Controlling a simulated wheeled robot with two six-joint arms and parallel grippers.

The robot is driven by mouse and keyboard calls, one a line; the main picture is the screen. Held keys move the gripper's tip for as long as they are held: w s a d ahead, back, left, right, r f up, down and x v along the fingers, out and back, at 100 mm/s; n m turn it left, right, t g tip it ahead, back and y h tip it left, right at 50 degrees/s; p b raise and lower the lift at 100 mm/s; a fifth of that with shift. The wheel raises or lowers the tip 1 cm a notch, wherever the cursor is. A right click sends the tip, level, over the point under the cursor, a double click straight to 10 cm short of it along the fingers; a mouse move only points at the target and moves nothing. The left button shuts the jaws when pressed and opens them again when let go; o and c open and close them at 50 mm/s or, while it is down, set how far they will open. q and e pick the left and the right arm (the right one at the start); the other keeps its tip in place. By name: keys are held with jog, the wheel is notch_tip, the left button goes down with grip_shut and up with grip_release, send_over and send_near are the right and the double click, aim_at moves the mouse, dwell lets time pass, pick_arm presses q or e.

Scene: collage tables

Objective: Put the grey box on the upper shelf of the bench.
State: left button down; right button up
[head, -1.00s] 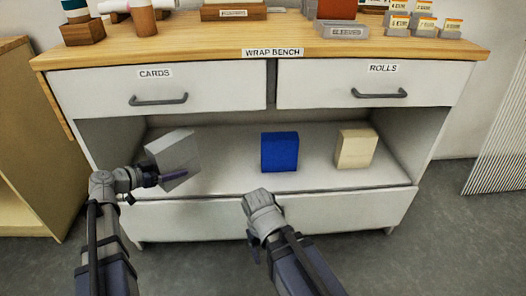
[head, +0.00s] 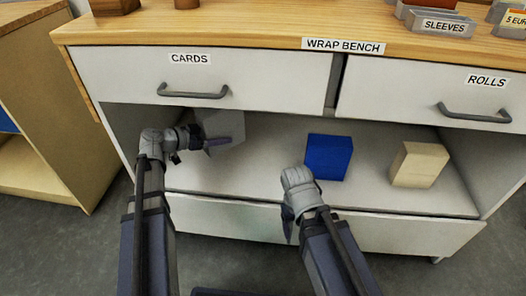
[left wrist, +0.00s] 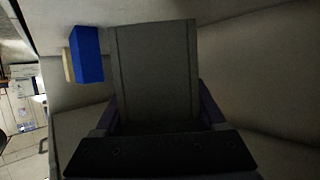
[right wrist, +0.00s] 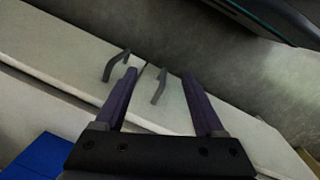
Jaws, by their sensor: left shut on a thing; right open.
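The grey box (head: 226,124) is in the upper left of the open shelf space, in shade below the CARDS drawer. My left gripper (head: 202,144) is shut on it; in the left wrist view the grey box (left wrist: 155,70) fills the room between the fingers (left wrist: 157,112). I cannot tell whether its base touches the shelf. The bench's open shelf (head: 270,160) lies under the two drawers. My right gripper (head: 288,218) is open and empty in front of the shelf's front edge; its spread fingers also show in the right wrist view (right wrist: 160,92).
A blue box (head: 328,157) and a cream box (head: 418,164) stand on the shelf to the right. The CARDS drawer (head: 130,75) and ROLLS drawer (head: 430,85) with handles hang above. A closed panel (head: 235,218) is below. Bare shelf lies left of the blue box.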

pick_arm(q)
jog(key=shift+f+b, duration=5.05)
jog(key=shift+r, duration=0.1)
grip_release()
jog(key=shift+s, duration=0.1)
jog(key=p+v, duration=0.4)
jog(key=v, duration=0.7)
jog(key=shift+s+a+r+p, duration=0.1)
jog(key=shift+a+p, duration=0.1)
jog(key=shift+p, duration=0.2)
jog(key=shift+s+a, duration=0.15)
